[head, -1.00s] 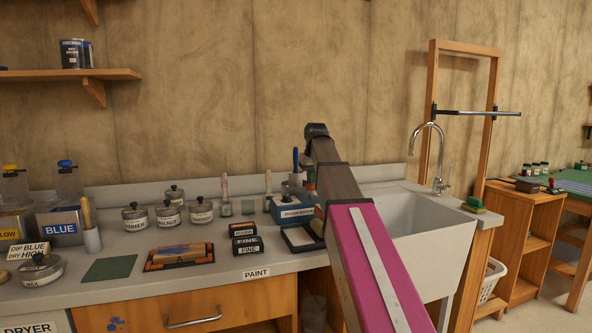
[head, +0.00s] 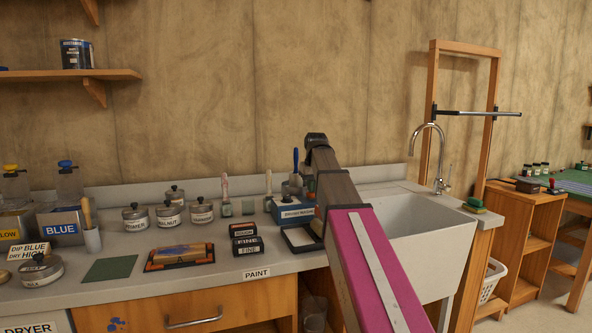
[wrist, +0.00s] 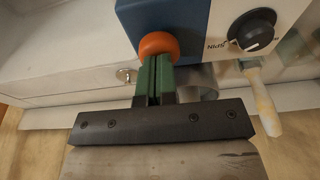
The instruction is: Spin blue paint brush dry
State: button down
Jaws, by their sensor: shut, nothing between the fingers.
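The blue-handled paint brush (head: 295,160) stands upright in the head view, handle up, at the blue spinner box (head: 292,210) on the counter left of the sink. Its lower end is hidden. The wrist view shows the blue box (wrist: 202,20) close up, with an orange round knob (wrist: 158,44) and a black dial (wrist: 252,30) marked SPIN. My gripper (wrist: 154,66) is shut and empty, its green fingers at the orange knob, touching or almost touching it. In the head view my arm hides the gripper.
A pale handle (wrist: 262,100) lies close right of my fingers in the wrist view. The white sink (head: 425,240) is at right.

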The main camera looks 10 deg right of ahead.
jog(key=shift+r, duration=1.65)
notch_tip(320, 180, up, 6)
dwell(0.6)
jog(key=shift+s, duration=0.1)
